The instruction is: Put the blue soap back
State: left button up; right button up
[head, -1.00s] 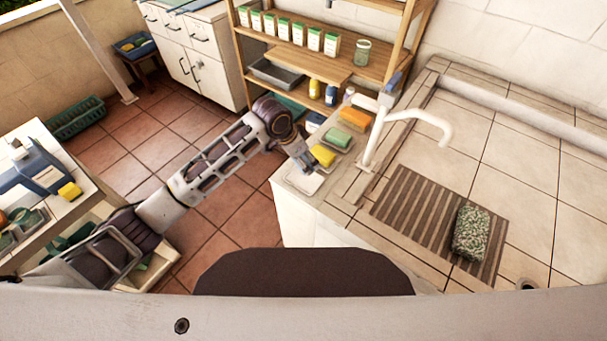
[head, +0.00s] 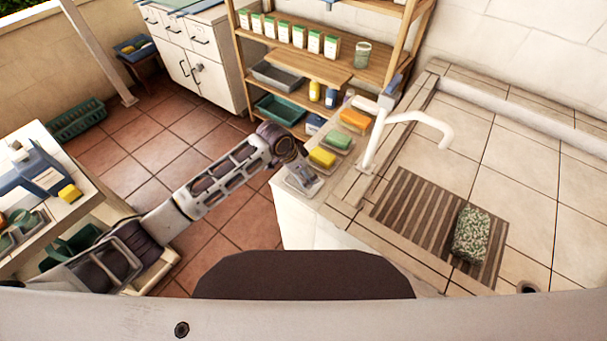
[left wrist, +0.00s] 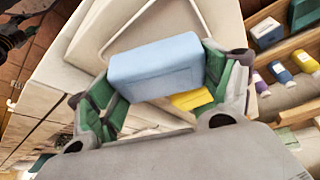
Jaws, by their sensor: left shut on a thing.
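The blue soap (left wrist: 155,68) is a pale blue block in the left wrist view, between the green-padded fingers of my left gripper (left wrist: 160,85). The gripper is shut on it. In the head view, my left gripper (head: 303,178) is over the near end of the counter, above a white soap dish (head: 311,189). The soap is hidden there by the gripper. I cannot tell whether the soap touches the dish. My right gripper is not in view.
Farther along the counter, a yellow soap (head: 322,157), a green soap (head: 340,139) and an orange soap (head: 354,119) sit in a row. A white tap (head: 400,122) stands to their right. A speckled block (head: 471,234) lies on the slatted mat (head: 405,208).

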pick_arm(q)
jog(key=shift+f, duration=0.8)
jog(key=shift+f, duration=0.15)
jog(key=o, duration=1.2)
jog(key=shift+o, duration=0.2)
jog(key=v, duration=1.2)
